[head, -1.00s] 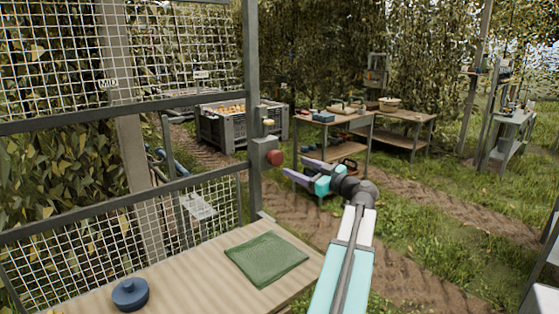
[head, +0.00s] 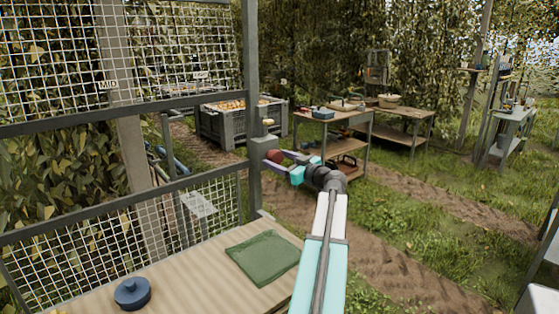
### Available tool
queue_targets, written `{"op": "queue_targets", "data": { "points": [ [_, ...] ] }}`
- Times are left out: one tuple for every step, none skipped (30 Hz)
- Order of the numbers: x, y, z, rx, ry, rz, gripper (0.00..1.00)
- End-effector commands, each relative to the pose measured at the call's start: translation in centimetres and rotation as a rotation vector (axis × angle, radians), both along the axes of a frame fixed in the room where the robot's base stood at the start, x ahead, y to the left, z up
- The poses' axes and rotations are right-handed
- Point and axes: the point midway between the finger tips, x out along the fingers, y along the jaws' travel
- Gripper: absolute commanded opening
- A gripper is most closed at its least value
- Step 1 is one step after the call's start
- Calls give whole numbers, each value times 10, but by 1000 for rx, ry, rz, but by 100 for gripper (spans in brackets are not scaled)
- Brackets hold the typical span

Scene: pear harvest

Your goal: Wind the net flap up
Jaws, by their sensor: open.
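White wire netting (head: 60,60) fills the grey metal frame at the left, above and below a crossbar. I cannot tell which part of it is the flap. The fingertips are partly hidden by the knob.
A grey crate of fruit (head: 235,128) and wooden tables (head: 330,118) stand behind. Grass and dirt track lie open to the right.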

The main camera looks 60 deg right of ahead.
Motion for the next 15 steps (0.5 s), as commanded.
{"op": "queue_targets", "data": {
  "points": [
    [0, 0, 0, 0, 0, 0, 63],
    [0, 0, 0, 0, 0, 0, 63],
    [0, 0, 0, 0, 0, 0, 63],
    [0, 0, 0, 0, 0, 0, 63],
    [0, 0, 0, 0, 0, 0, 58],
    [0, 0, 0, 0, 0, 0, 51],
    [0, 0, 0, 0, 0, 0, 46],
    [0, 0, 0, 0, 0, 1, 41],
    [0, 0, 0, 0, 0, 1, 34],
    [0, 0, 0, 0, 0, 1, 29],
    [0, 0, 0, 0, 0, 1, 24],
    [0, 1, 0, 0, 0, 1, 22],
    [0, 1, 0, 1, 0, 1, 22],
    [0, 1, 0, 1, 0, 1, 22],
    [0, 1, 0, 2, 0, 1, 22]
  ]
}}
